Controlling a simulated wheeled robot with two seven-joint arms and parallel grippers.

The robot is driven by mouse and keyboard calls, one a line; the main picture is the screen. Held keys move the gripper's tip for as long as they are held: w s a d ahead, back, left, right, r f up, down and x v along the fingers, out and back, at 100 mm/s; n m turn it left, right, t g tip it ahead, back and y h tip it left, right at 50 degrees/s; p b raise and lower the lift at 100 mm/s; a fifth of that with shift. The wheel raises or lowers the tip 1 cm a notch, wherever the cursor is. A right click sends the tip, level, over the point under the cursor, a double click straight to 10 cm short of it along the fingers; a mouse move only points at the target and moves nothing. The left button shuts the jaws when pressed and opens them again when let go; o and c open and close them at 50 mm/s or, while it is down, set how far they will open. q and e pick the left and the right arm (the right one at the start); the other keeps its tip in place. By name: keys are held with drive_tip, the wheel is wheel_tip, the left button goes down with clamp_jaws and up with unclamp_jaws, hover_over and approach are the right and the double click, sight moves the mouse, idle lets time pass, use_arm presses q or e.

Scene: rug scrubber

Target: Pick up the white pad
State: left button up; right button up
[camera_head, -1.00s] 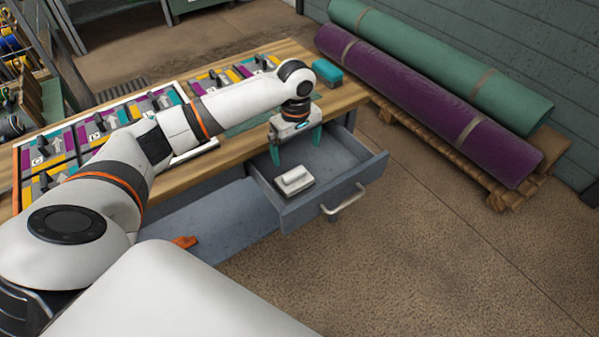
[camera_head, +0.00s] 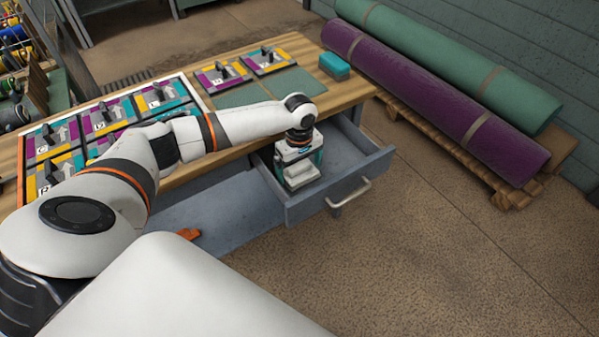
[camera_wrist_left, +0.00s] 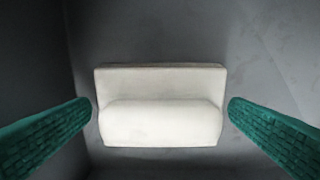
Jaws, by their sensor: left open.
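The white pad (camera_wrist_left: 160,85) is a pale block with a raised rounded grip along it. It lies on the grey floor of the open drawer (camera_head: 345,162). In the left wrist view it sits between the two green fingers of my left gripper (camera_wrist_left: 160,128), with a gap on each side. In the head view my left gripper (camera_head: 303,162) points down inside the drawer over the pad (camera_head: 299,182). The gripper and wrist hide most of the pad there. The left gripper is open. My right gripper does not show.
The drawer front with its handle (camera_head: 350,196) is pulled out from the wooden bench (camera_head: 350,92). A teal block (camera_head: 335,66) and several coloured panels with black handles lie on the bench. Rolled purple (camera_head: 430,98) and green (camera_head: 450,68) rugs lie on a pallet at right. The floor in front is clear.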

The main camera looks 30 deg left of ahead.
sight(299, 165)
use_arm(q)
drive_tip(key=c, duration=0.7)
wheel_tip(299, 165, up, 10)
drive_tip(key=shift+r+p, duration=0.1)
drive_tip(key=shift+p, duration=0.5)
